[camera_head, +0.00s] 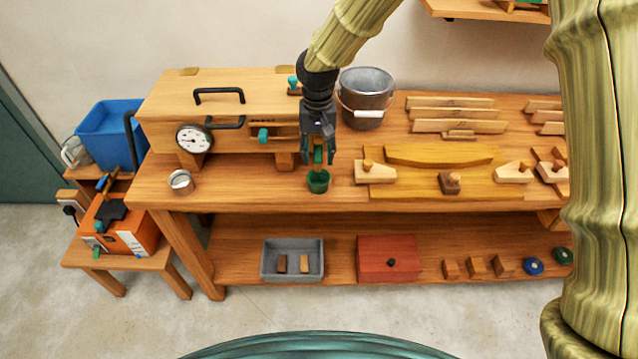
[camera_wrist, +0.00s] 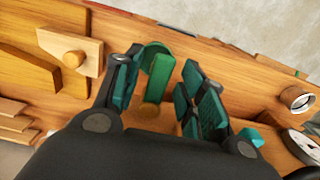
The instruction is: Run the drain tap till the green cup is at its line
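The green cup (camera_head: 318,182) stands on the bench's front edge, right of the long wooden box; its rim partly shows in the wrist view (camera_wrist: 155,48). A green, lever-like piece (camera_wrist: 158,78), apparently the drain tap's handle, lies between my fingers above the cup. My gripper (camera_head: 318,158) points down over the cup. In the wrist view my gripper (camera_wrist: 160,88) has its fingers apart, with gaps visible on both sides of the green piece. The tap's body, the cup's line and any liquid in it cannot be made out.
The wooden box (camera_head: 220,100) carries a dial gauge (camera_head: 194,139) and a teal knob (camera_head: 263,135). A metal bucket (camera_head: 366,98) stands behind my gripper. A small metal cup (camera_head: 181,182) is at left. Wooden forms (camera_head: 440,157) fill the bench's right.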

